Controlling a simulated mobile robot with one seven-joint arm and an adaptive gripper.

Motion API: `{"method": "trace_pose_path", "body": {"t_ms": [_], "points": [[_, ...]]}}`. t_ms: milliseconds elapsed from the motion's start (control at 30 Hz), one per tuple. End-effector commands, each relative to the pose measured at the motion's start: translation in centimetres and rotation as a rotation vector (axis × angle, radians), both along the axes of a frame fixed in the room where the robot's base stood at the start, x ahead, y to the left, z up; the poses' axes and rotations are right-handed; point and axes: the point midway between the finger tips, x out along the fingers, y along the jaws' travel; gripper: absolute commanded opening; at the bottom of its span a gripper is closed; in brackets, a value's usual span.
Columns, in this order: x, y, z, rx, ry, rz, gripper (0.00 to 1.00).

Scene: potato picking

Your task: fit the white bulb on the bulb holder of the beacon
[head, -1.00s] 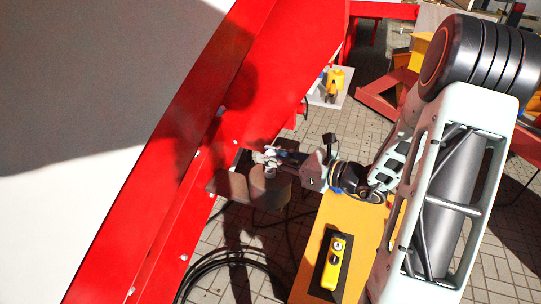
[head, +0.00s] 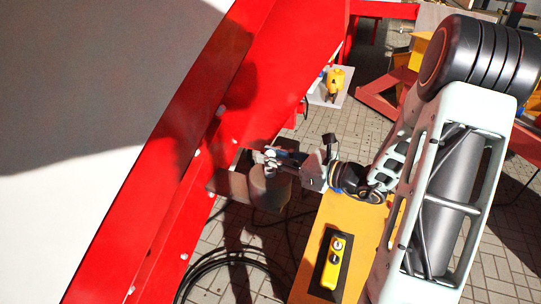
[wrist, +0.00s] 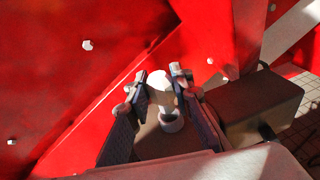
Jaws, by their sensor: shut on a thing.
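My gripper (head: 272,160) is in the shade beside the red machine frame, with its fingers pointing left. In the wrist view its two fingers (wrist: 160,92) are closed around the white bulb (wrist: 160,88), which stands between the fingertips. A pale round ring (wrist: 171,124), which looks like the bulb holder, shows just below the bulb in that view. I cannot tell whether bulb and ring touch. A dark brown rounded body (head: 268,190), likely the beacon, sits below my fingers in the head view. The bulb is too small to make out clearly there.
The red frame (head: 285,70) runs diagonally along the left, close to my fingertips. A dark box-like part (wrist: 255,105) lies right of the fingers. A yellow surface (head: 305,250) with a yellow control box (head: 333,262) is below my arm. Black cables lie on the paving.

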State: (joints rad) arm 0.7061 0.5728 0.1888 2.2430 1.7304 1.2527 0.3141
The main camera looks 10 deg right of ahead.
Motion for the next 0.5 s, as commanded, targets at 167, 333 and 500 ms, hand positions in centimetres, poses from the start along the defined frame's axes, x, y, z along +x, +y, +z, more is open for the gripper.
{"method": "trace_pose_path", "body": {"t_ms": [167,333,500], "points": [[0.0,0.0,-0.6,0.0,0.0,0.0,0.04],[0.0,0.0,-1.0,0.0,0.0,0.0,0.04],[0.0,0.0,-1.4,0.0,0.0,0.0,0.04]]}}
